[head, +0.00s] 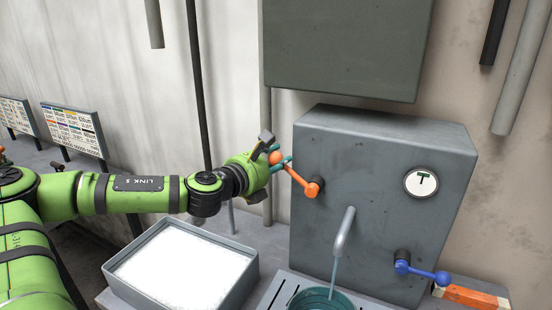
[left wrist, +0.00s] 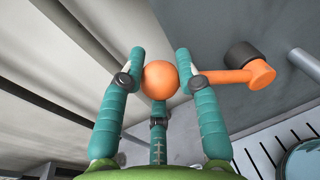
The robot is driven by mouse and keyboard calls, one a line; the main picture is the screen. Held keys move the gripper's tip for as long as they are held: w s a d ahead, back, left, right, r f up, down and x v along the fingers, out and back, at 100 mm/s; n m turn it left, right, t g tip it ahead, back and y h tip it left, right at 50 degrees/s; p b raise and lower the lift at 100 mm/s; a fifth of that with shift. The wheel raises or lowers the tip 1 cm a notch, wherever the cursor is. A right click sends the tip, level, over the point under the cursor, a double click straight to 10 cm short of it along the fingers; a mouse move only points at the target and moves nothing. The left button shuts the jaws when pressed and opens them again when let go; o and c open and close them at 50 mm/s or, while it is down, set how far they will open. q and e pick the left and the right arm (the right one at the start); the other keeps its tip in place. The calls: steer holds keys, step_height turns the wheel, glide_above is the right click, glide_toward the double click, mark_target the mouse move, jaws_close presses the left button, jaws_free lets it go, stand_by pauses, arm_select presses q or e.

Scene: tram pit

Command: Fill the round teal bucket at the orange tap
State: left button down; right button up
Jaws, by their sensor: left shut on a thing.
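The orange tap lever (head: 301,182) sticks out from the grey box and slants up to the left, ending in an orange ball. My left gripper (head: 277,160) is shut on this ball; in the left wrist view the teal fingers (left wrist: 160,78) close around the ball from both sides. The grey spout (head: 344,232) hangs from the box front, and a thin stream of water runs down from it. The round teal bucket (head: 318,297) stands under the spout on the slotted grate, cut off by the bottom edge. Its water level is hard to tell. My right gripper is out of view.
The grey box (head: 376,160) carries a round gauge (head: 421,182) and a blue lever (head: 424,271) at lower right. A tray of white grains (head: 248,272) stands left of the grate. An orange-ended block (head: 468,297) lies at right. A dark panel (head: 345,45) hangs above.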

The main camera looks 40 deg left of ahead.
arm_select(q)
steer(key=c, duration=0.9)
jaws_free()
steer(key=shift+o, duration=0.2)
steer(key=shift+a, duration=0.1)
steer(key=shift+s+d+r, duration=0.1)
steer(key=shift+s+r, duration=0.05)
steer(key=shift+s, duration=1.1)
steer(key=shift+s+d+r, duration=0.1)
steer(key=shift+s, duration=1.15)
steer(key=shift+s+d+r, duration=0.1)
steer(key=shift+s+r, duration=0.05)
steer(key=shift+s, duration=1.1)
